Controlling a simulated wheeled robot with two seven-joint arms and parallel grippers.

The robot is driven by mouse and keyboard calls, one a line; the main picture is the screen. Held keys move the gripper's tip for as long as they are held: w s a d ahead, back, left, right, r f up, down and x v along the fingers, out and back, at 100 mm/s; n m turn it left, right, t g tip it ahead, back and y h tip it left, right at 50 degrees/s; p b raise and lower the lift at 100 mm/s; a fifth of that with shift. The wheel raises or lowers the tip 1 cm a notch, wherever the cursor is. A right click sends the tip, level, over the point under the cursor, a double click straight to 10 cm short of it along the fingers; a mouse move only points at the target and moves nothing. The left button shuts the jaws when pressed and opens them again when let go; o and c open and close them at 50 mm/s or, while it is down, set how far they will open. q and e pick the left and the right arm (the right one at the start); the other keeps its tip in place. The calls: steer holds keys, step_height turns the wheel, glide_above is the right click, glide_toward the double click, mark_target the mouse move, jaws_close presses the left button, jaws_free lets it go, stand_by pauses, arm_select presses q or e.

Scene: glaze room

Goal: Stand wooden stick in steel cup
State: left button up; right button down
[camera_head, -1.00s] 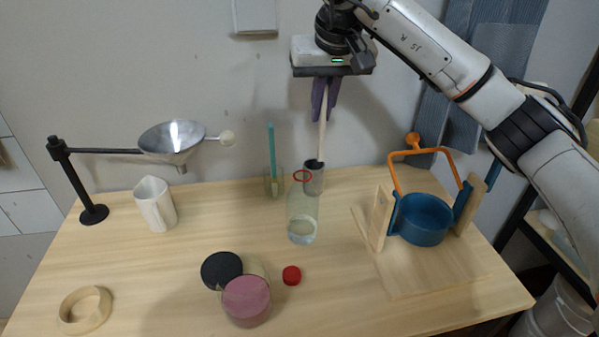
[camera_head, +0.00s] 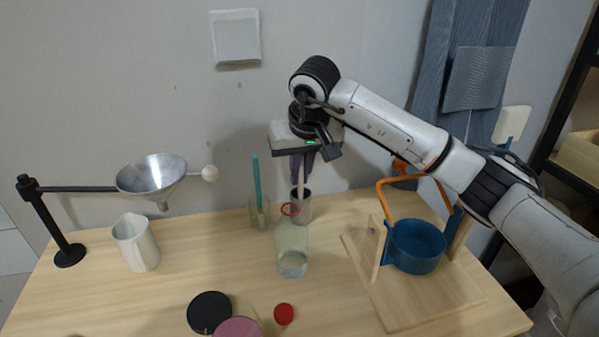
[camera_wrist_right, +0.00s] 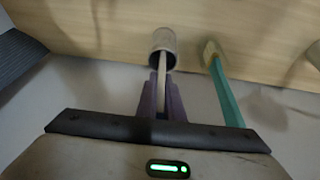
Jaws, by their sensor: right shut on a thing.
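My right gripper (camera_head: 302,180) points down with its purple fingers shut on the pale wooden stick (camera_head: 301,187). The steel cup (camera_head: 302,210) stands upright at the back of the table, right below the fingertips and partly behind the bottle. In the right wrist view the stick (camera_wrist_right: 162,76) runs from between the fingers (camera_wrist_right: 160,88) into the dark mouth of the cup (camera_wrist_right: 163,41). Its lower end is hidden inside, so I cannot tell whether it touches the bottom. My left gripper is not in view.
A clear bottle with a red ring (camera_head: 292,245) stands just in front of the cup. A glass with a teal stick (camera_head: 257,190) is to its left. A blue pot (camera_head: 416,247) on a wooden stand is at right. A funnel (camera_head: 152,175) and white jug (camera_head: 136,243) are at left.

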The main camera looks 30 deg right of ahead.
steer(key=shift+f, duration=0.15)
steer(key=c, duration=1.9)
jaws_free()
steer(key=v, duration=1.2)
